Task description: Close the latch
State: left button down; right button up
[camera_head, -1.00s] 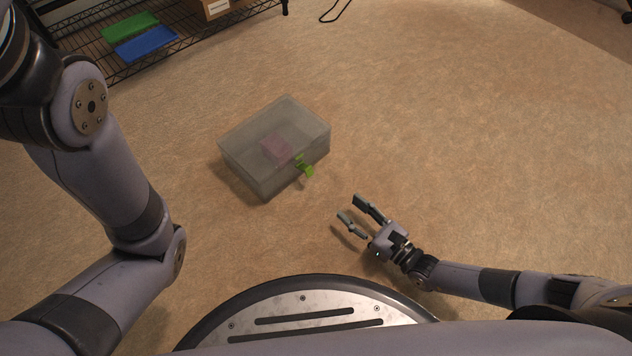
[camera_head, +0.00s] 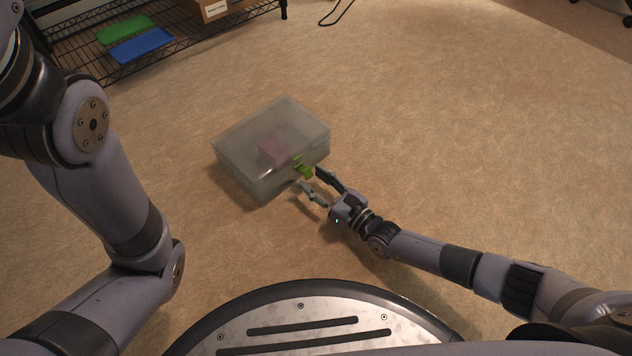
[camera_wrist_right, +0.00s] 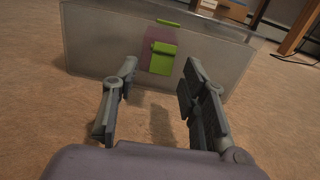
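A translucent grey box (camera_head: 245,163) with a lid stands on the carpet in the head view, with a pinkish block (camera_head: 273,150) showing through it. A green latch (camera_head: 302,168) is on its front side; it also shows in the right wrist view (camera_wrist_right: 162,58), with a thin green strip (camera_wrist_right: 168,22) above it on the box's upper edge. The latch looks tilted out from the box in the head view. My right gripper (camera_head: 316,177) is open and empty, its fingertips either side of and just short of the latch. My left gripper is out of view.
A black wire shelf (camera_head: 85,62) at the upper left holds a green tray (camera_head: 124,29), a blue tray (camera_head: 143,45) and a cardboard box (camera_head: 212,10). The carpet right of the grey box is clear.

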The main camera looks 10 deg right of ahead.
jog(key=shift+c, duration=0.2)
grip_shut()
dwell(0.3)
